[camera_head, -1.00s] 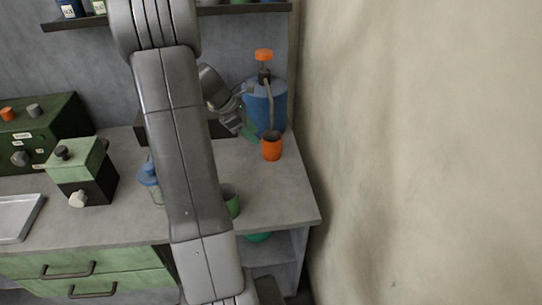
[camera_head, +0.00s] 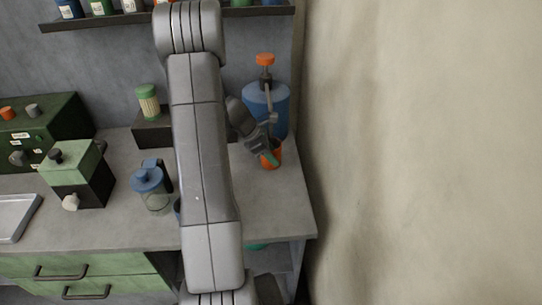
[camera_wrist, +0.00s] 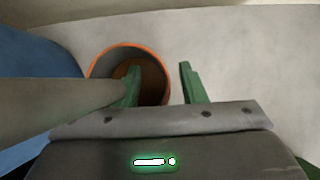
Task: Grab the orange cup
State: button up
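The orange cup (camera_head: 278,151) stands upright on the grey counter, just in front of the blue pump dispenser. My gripper (camera_head: 270,158) is at the cup and hides part of it in the head view. In the wrist view the open cup (camera_wrist: 154,82) is seen from above, with a dark inside. My gripper (camera_wrist: 159,68) is open, with two green fingers apart. The left finger overlaps the cup's opening and the right finger is outside its right side, so the right wall lies between them. I cannot tell how deep the left finger reaches.
The blue dispenser (camera_head: 267,102) with an orange top stands close behind the cup; its spout (camera_wrist: 50,108) crosses the wrist view's left side. A blue-lidded jug (camera_head: 150,188) is left of my arm. The wall is right. Bare counter (camera_head: 285,205) lies in front of the cup.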

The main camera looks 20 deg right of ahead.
grip_shut()
jog(key=shift+r, duration=0.15)
